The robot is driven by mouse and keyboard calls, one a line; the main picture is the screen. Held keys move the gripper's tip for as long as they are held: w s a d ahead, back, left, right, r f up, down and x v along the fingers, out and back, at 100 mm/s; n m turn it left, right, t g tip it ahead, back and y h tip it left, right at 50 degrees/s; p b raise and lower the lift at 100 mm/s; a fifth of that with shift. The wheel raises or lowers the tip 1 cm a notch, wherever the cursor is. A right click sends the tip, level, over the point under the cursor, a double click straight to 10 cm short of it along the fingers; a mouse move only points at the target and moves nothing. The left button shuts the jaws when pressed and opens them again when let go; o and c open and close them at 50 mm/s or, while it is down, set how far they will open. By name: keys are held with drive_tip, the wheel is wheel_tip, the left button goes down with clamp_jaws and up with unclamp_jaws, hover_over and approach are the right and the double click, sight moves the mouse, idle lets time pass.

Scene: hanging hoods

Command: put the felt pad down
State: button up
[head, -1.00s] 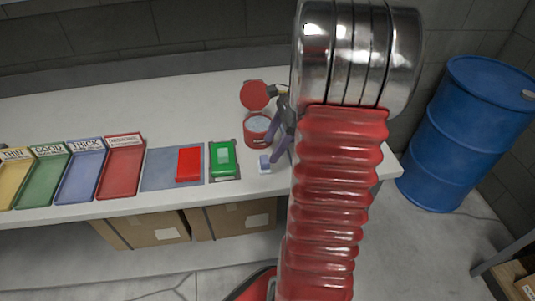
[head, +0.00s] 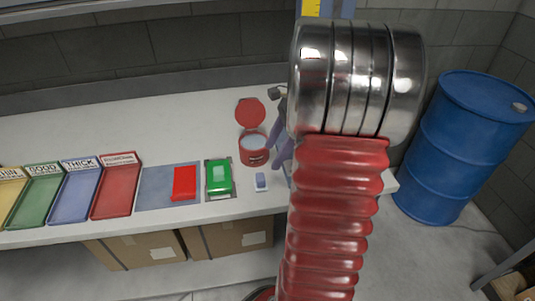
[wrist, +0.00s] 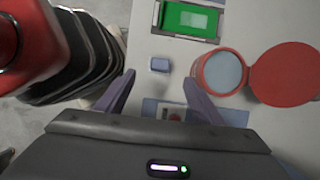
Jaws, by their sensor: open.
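A small blue-grey block with a pale underside, which looks like the felt pad (head: 261,182), rests on the white bench near its front edge. It also shows in the wrist view (wrist: 160,65), just beyond and between my fingertips, with bare bench around it. My gripper (head: 280,157) is open and empty, with its purple-grey fingers (wrist: 159,78) spread apart. In the head view the fingers appear above and right of the pad, apart from it. My arm hides part of the gripper and the bench there.
A red tub (head: 254,150) with its lid open stands behind the pad. A green block (head: 219,178) in a dark frame and a red block (head: 184,183) on a blue-grey mat (head: 152,190) lie left. Labelled trays (head: 116,187) stand further left. A blue drum (head: 465,145) stands right.

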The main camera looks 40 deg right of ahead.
drive_tip(key=a+r+n+h, duration=0.1)
drive_tip(key=a+r+n, duration=0.2)
drive_tip(key=a+n, duration=0.45)
drive_tip(key=a+r+n+h, duration=0.2)
drive_tip(key=a+r+n, duration=0.2)
drive_tip(key=a, duration=0.6)
drive_tip(key=s+a+n+t, duration=0.1)
drive_tip(key=s+a+n, duration=0.3)
drive_tip(key=a+n, duration=0.2)
drive_tip(key=s+a+r+n+t, duration=0.1)
drive_tip(key=s+a+n+t, duration=0.1)
drive_tip(key=a+n, duration=0.5)
drive_tip(key=shift+s+a+r+h, duration=0.15)
drive_tip(key=shift+s+a+h, duration=0.2)
drive_tip(key=shift+s, duration=0.5)
